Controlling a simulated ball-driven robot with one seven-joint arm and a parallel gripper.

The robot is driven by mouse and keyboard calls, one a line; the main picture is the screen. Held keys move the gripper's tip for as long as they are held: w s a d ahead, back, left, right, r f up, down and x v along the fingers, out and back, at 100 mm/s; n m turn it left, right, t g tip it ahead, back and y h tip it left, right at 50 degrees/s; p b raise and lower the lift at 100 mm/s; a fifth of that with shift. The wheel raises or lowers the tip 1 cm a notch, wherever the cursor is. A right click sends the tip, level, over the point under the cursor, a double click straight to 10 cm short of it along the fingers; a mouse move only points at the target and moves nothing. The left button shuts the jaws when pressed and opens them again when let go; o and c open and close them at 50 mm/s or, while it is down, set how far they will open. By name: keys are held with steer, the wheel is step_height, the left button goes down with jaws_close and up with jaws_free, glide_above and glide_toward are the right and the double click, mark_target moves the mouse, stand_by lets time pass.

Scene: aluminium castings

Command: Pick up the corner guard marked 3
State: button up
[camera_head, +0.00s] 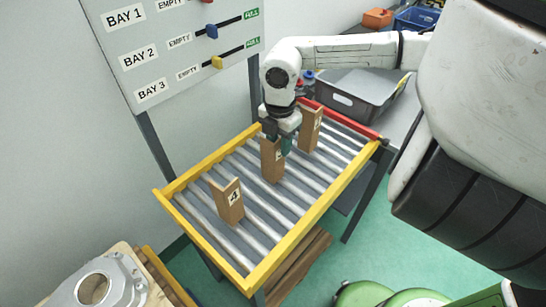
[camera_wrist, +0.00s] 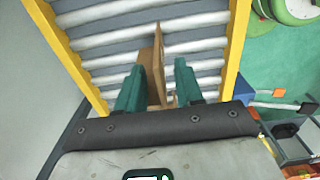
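Three brown corner guards stand upright on a roller conveyor (camera_head: 247,225) in the head view. The near one (camera_head: 229,202) is marked 4. The middle guard (camera_head: 270,165) is under my gripper (camera_head: 279,143), and its mark is mostly hidden. The far guard (camera_head: 309,133) has a label that I cannot read surely. In the wrist view, the middle guard (camera_wrist: 157,62) stands between the two green fingers of my gripper (camera_wrist: 159,68). The fingers are apart, with a visible gap on the right of the guard, so the gripper looks open. I cannot read a 3 on any guard.
Yellow side rails (camera_head: 289,249) and a red end bar (camera_head: 345,126) edge the conveyor. A grey bin (camera_head: 355,92) stands behind it. A bay board (camera_head: 165,45) is at the upper left. A metal casting (camera_head: 98,287) lies at the lower left.

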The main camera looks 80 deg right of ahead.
steer(key=shift+f, duration=0.85)
jaws_close()
